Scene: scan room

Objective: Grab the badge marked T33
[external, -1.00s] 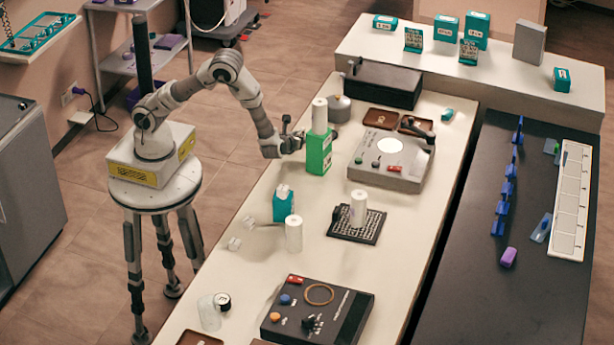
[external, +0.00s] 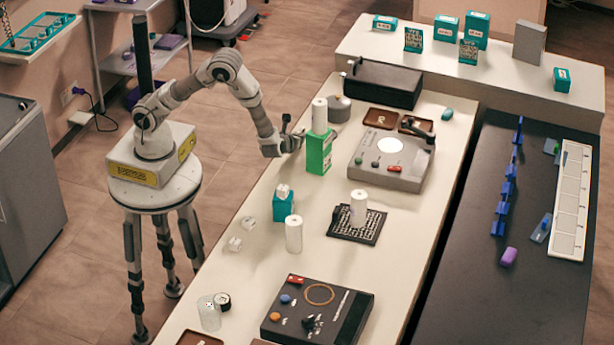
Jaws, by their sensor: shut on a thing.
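My gripper (external: 297,139) is at the left side of a green box (external: 319,158) on the long white bench, at about the height of its top. A white roll (external: 320,114) stands on that box. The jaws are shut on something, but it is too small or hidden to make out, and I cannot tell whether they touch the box. No badge marked T33 can be read in this view. Several small blue pieces (external: 508,188) stand in a row on the dark bench; I cannot tell whether they are badges.
A grey device (external: 404,176) with a lit disc is right of the box. A black case (external: 380,85) and brown tray (external: 381,119) are behind. In front are a teal box (external: 283,207), white cylinders (external: 293,234), a dark grid (external: 341,232) and a control panel (external: 283,327).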

